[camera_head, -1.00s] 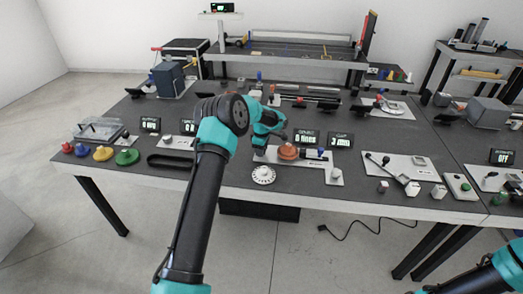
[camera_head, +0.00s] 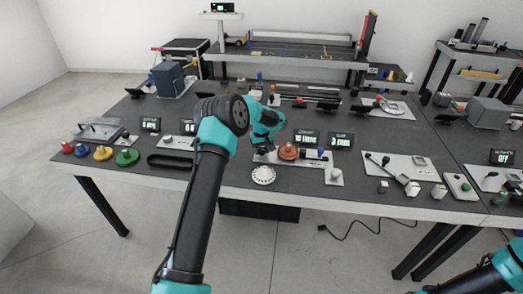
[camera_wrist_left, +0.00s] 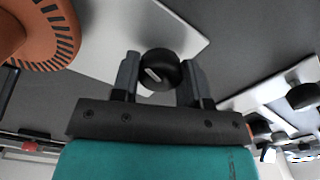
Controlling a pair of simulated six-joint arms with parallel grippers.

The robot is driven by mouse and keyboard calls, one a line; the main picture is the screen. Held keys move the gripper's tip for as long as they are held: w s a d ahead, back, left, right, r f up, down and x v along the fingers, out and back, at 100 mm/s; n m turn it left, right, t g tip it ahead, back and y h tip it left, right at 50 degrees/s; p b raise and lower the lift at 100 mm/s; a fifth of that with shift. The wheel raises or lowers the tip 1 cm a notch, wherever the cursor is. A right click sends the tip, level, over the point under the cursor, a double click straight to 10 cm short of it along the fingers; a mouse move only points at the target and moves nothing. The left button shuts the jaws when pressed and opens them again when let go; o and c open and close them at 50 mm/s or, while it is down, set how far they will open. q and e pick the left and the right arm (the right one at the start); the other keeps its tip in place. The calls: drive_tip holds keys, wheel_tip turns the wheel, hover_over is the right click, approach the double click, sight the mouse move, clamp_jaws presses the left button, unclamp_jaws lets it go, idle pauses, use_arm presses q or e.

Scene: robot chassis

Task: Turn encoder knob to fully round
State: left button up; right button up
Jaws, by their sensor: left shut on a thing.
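The black encoder knob (camera_wrist_left: 160,70), round with a white mark on its face, sits between the two fingers of my left gripper (camera_wrist_left: 160,80) in the left wrist view. The gripper is shut on it. In the head view my left gripper (camera_head: 264,151) is low over the left end of a pale plate (camera_head: 312,161), and it hides the knob there. An orange dial (camera_head: 288,152) with dark ticks stands just right of the gripper; it also shows at the upper left of the wrist view (camera_wrist_left: 45,40). My right gripper is out of view.
Two small displays (camera_head: 306,137) (camera_head: 341,141) stand behind the plate. A white round dial (camera_head: 263,175) lies at the table's front edge. Coloured knobs (camera_head: 103,153) are at left, a switch plate (camera_head: 399,167) at right.

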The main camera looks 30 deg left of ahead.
use_arm(q)
drive_tip(key=m, duration=0.5)
drive_tip(key=shift+m, duration=0.3)
drive_tip(key=m, duration=0.5)
drive_tip(key=shift+m, duration=0.3)
drive_tip(key=m, duration=1)
drive_tip(key=shift+m, duration=0.4)
drive_tip(key=m, duration=1)
drive_tip(key=shift+m, duration=0.4)
drive_tip(key=m, duration=0.5)
drive_tip(key=shift+m, duration=0.3)
drive_tip(key=m, duration=0.5)
